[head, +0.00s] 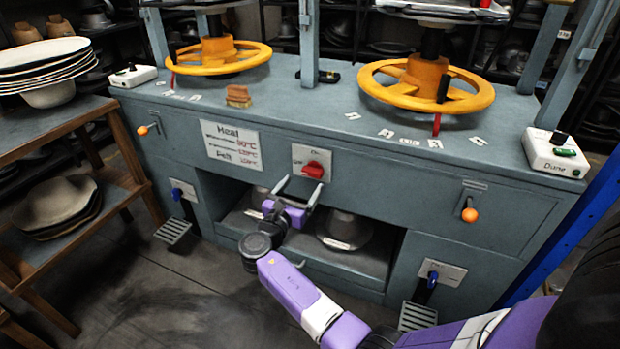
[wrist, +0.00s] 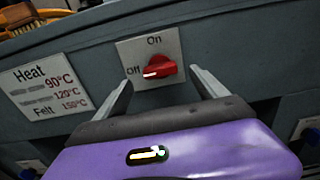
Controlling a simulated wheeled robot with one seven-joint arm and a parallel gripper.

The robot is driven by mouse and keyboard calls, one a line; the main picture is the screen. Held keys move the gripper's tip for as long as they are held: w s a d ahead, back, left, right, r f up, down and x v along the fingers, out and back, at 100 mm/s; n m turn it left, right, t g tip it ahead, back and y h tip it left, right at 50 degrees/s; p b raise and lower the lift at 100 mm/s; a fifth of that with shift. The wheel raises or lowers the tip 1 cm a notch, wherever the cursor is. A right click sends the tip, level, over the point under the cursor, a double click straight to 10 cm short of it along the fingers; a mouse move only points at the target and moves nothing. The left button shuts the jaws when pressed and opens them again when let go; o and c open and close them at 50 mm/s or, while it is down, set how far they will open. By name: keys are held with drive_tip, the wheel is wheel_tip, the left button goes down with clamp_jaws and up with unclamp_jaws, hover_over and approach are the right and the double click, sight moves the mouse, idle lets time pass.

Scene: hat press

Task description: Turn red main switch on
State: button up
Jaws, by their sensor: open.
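The red main switch (head: 313,170) sits on a white plate (head: 298,156) on the front of the grey press. In the wrist view the red switch (wrist: 160,71) lies sideways, its white mark at the left by the word "Off"; "On" is printed above it. My gripper (head: 298,182) is open, just in front of and slightly below the switch. In the wrist view its two fingers (wrist: 158,78) stand wide apart, one on each side of the switch in the picture. Nothing is between them in grip, and I see no contact with the switch.
A Heat/Felt sign (head: 231,146) is left of the switch. Orange-knobbed levers (head: 469,214) stick out at both sides. Below is an open recess with hat forms (head: 343,229). Yellow handwheels (head: 426,84) stand on top. A wooden shelf (head: 85,113) stands at left.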

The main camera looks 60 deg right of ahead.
sight(311, 174)
drive_tip(key=d, duration=0.2)
drive_tip(key=d+b, duration=0.1)
drive_tip(key=d, duration=0.3)
drive_tip(key=shift+w+d, duration=0.2)
drive_tip(key=shift+w, duration=0.05)
drive_tip(key=c, duration=1.4)
drive_tip(key=shift+o, duration=0.2)
